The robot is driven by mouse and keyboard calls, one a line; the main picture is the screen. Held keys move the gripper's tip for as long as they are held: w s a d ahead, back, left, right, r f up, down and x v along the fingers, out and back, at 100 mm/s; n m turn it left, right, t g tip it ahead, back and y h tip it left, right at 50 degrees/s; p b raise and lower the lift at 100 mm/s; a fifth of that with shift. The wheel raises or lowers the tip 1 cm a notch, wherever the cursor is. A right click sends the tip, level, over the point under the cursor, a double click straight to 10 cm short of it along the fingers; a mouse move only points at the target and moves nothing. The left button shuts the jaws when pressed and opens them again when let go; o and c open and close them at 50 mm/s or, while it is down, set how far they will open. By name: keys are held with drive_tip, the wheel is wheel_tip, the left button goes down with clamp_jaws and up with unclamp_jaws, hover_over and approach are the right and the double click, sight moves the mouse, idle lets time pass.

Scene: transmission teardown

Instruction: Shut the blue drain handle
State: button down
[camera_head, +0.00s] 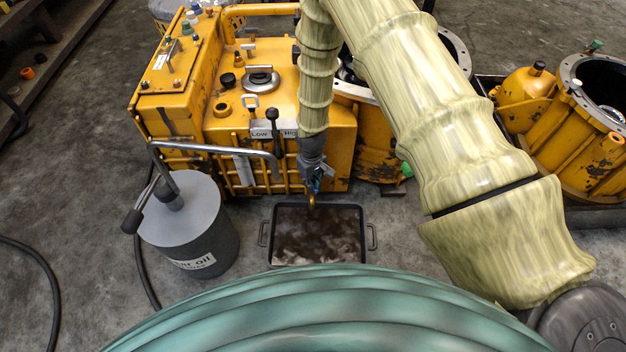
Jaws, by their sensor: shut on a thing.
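My gripper (314,180) hangs down in front of the yellow transmission housing (222,98), at the end of my pale yellow-green arm. It is shut on a small blue part, the drain handle (317,186), at the low front of the housing. The fingers hide most of the handle, so its exact angle cannot be told. A small brass-coloured outlet (311,202) shows just below the fingers. A dark drain pan (272,206) with side handles lies on the floor under it, holding brownish, murky liquid.
A grey oil drum (212,229) with a pump and bent metal spout stands left of the pan. A black-knobbed lever (272,117) rises near my gripper. Another yellow housing (575,150) stands at the right. Hoses (45,270) lie on the left floor.

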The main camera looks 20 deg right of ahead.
drive_tip(key=shift+r+n+p, duration=0.2)
drive_tip(key=shift+n+p, duration=0.5)
drive_tip(key=shift+n, duration=0.2)
drive_tip(key=n+p, duration=0.1)
drive_tip(key=n, duration=0.2)
drive_tip(key=shift+f, duration=0.2)
drive_tip(key=shift+a+n, duration=0.1)
drive_tip(key=shift+n, duration=0.2)
drive_tip(key=shift+r+n+p, duration=0.2)
drive_tip(key=shift+n+p, duration=0.7)
drive_tip(key=shift+n, duration=0.3)
drive_tip(key=shift+f+n+p, duration=0.2)
drive_tip(key=shift+n+p, duration=0.1)
drive_tip(key=shift+n, duration=1)
